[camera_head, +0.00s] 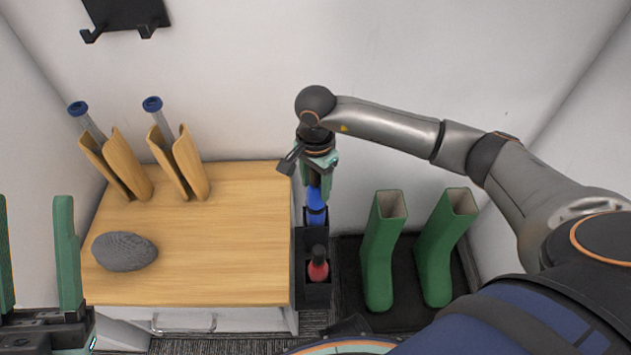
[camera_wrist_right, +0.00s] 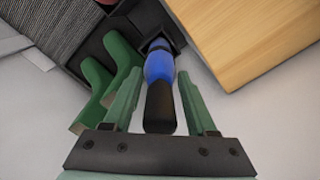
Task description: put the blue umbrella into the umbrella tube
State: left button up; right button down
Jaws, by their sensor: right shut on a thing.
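The blue umbrella (camera_head: 316,203) hangs upright, handle up, in my right gripper (camera_head: 317,184). The right wrist view shows its black handle (camera_wrist_right: 160,108) between the green fingers (camera_wrist_right: 158,103), and its blue body (camera_wrist_right: 158,67) running down to the black umbrella tube. Its lower end is at the tube's rear opening and out of sight, so I cannot tell how deep it is. The tube (camera_head: 312,243) stands beside the wooden cabinet; a red umbrella (camera_head: 318,267) is in its front part. My left gripper (camera_head: 34,203) is open and empty at the far left.
Green boots (camera_head: 380,255) stand on a black tray (camera_head: 345,245) right of the tube. The wooden cabinet top (camera_head: 220,240) left of it holds a grey stone-like object (camera_head: 124,251) and two wooden holders (camera_head: 188,170) with blue-capped tubes. A black hook rack (camera_head: 125,14) is on the wall.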

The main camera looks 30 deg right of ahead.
aim_at(316, 203)
jog(key=shift+f+b, duration=2.7)
jog(key=shift+f, duration=0.75)
jog(key=shift+c, duration=0.6)
grip_release()
notch_tip(316, 203, up, 12)
jog(key=p, duration=0.4)
jog(key=shift+r, duration=0.25)
